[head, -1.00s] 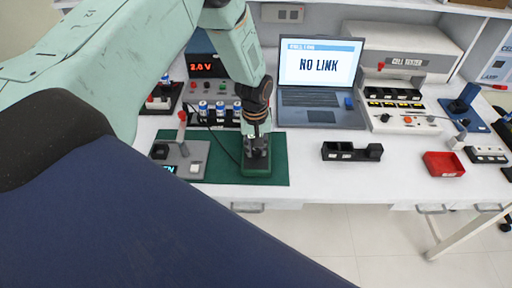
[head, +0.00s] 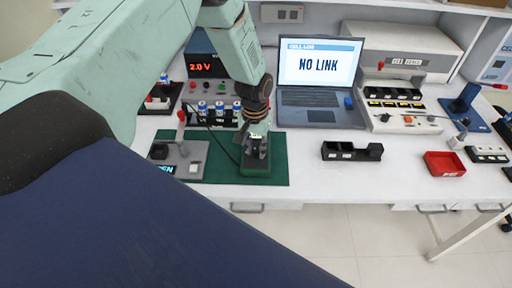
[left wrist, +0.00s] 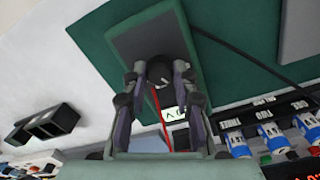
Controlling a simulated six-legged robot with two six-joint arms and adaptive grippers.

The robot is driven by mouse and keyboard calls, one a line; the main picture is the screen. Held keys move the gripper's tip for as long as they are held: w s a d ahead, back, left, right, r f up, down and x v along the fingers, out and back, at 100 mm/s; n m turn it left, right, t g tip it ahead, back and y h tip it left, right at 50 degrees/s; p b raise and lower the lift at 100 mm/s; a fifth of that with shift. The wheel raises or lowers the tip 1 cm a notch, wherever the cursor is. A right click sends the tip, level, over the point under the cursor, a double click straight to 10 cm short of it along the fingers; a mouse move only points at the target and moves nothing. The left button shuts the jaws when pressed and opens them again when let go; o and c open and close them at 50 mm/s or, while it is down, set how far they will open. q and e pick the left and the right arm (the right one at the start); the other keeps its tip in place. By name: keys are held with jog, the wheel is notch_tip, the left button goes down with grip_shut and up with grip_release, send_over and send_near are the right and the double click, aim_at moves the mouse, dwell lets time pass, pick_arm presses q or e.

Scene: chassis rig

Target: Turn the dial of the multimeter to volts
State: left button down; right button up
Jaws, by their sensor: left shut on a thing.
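The multimeter (head: 256,170) lies on the green mat (head: 225,165), mostly hidden beneath my left gripper in the head view. In the left wrist view its flat grey body (left wrist: 145,38) fills the upper middle. Its dark round dial (left wrist: 168,70) is between the fingertips of my left gripper (left wrist: 162,80), which is shut on it. A small lit display (left wrist: 173,114) shows between the fingers, with a mark like a V that I cannot read surely. A red lead (left wrist: 160,118) runs beside it. I cannot make out the dial's pointer. My right gripper is not in view.
Left of the multimeter is a grey lever device (head: 184,158). Behind stand several blue-and-white cells (head: 221,112) and a 2.0 V supply (head: 208,68). A laptop (head: 320,85) reads NO LINK. A black holder (head: 350,152) and red tray (head: 444,164) are right; bench between is clear.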

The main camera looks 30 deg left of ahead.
aim_at(255, 151)
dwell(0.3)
pick_arm(q)
jog(key=c, duration=1.1)
grip_release()
jog(key=shift+s, duration=0.15)
jog(key=shift+o, duration=0.2)
notch_tip(255, 151, up, 12)
jog(key=shift+a, duration=0.15)
jog(key=shift+f, duration=0.1)
